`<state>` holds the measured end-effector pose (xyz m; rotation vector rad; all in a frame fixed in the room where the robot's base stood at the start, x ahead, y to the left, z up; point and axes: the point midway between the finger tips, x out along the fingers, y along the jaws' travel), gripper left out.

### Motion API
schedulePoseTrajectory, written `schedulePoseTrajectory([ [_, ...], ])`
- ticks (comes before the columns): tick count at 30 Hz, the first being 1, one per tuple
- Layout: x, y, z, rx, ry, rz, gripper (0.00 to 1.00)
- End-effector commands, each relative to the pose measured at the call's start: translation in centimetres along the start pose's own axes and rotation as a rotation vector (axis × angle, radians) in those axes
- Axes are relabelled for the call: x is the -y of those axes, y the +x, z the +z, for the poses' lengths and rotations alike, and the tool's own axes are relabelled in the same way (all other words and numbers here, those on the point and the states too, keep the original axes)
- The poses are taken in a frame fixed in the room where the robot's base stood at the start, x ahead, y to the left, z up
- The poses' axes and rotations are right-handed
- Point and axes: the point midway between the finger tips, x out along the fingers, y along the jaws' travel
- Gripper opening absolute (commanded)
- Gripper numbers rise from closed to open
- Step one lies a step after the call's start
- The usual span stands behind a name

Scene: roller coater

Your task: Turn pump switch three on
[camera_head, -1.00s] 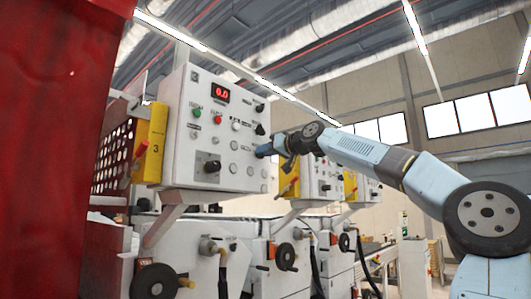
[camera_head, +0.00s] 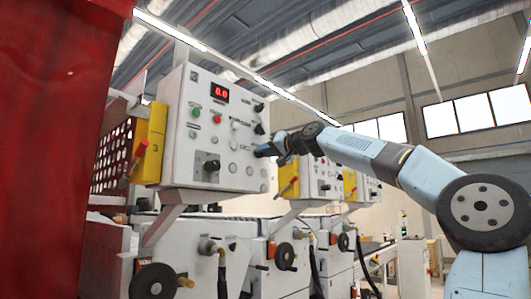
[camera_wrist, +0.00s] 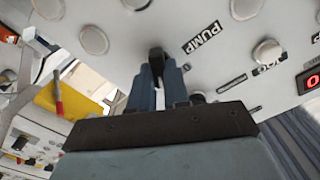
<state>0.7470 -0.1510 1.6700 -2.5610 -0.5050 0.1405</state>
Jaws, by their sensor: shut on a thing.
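My gripper (camera_head: 262,152) is at the panel's right edge in the head view. In the wrist view my gripper (camera_wrist: 158,78) has its blue fingers closed around a black switch knob (camera_wrist: 156,52) on the panel face. A "PUMP" label (camera_wrist: 201,38) is beside this knob. The fingers hide part of the knob, so its exact turn is hard to read.
Other knobs and buttons surround it, including a black knob (camera_head: 211,166) and a green button (camera_head: 196,113). A red lever (camera_head: 140,155) sticks out at the panel's left side. More panels (camera_head: 318,175) stand behind my arm. A red surface (camera_head: 55,120) fills the left.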

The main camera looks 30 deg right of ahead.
Motion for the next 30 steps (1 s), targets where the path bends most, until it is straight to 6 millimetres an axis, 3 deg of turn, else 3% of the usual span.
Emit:
schedulePoseTrajectory([
  [4, -0.2, -0.1, -0.2, -0.005, 0.002, 0.002, 0.0],
  [5, -0.2, -0.1, -0.2, -0.004, 0.002, 0.002, 0.19],
  [12, -0.1, -0.1, -0.1, -0.003, 0.001, 0.001, 0.41],
  [23, -0.1, -0.4, -0.1, -0.002, 0.001, 0.001, 0.41],
  [30, -0.2, -2.6, -0.1, -0.002, 0.001, 0.002, 0.41],
])
